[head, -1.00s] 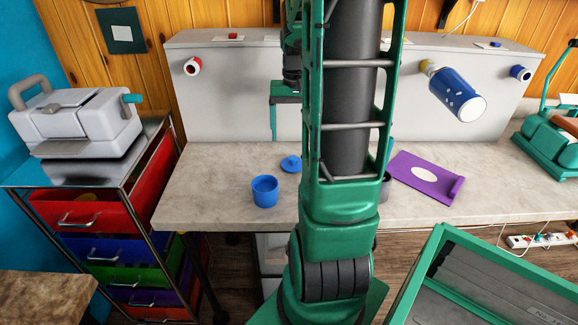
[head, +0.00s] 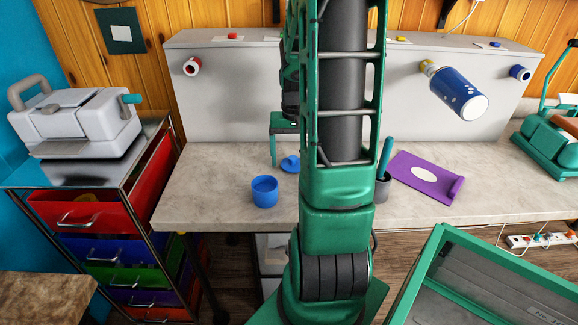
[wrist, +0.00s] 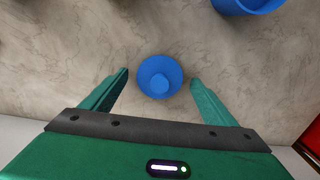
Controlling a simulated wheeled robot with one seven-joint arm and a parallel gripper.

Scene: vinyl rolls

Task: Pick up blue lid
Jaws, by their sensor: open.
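The blue lid (head: 290,164) is round with a knob on top and lies on the worktop just behind and right of the blue cup. In the wrist view the lid (wrist: 160,77) sits below my gripper, centred between the fingertips and a little beyond them, with its knob facing up. My gripper (wrist: 159,80) is open and empty, with a gap on each side of the lid. In the head view my gripper (head: 284,150) hangs behind the lid, partly hidden by my arm. The height of the fingers above the worktop is hard to tell.
The open blue cup (head: 265,192) stands near the front edge of the worktop (head: 210,185). A dark pot (head: 382,188) holding a teal stick and a purple board (head: 425,176) are to the right. A grey panel (head: 235,95) rises behind. The worktop's left part is clear.

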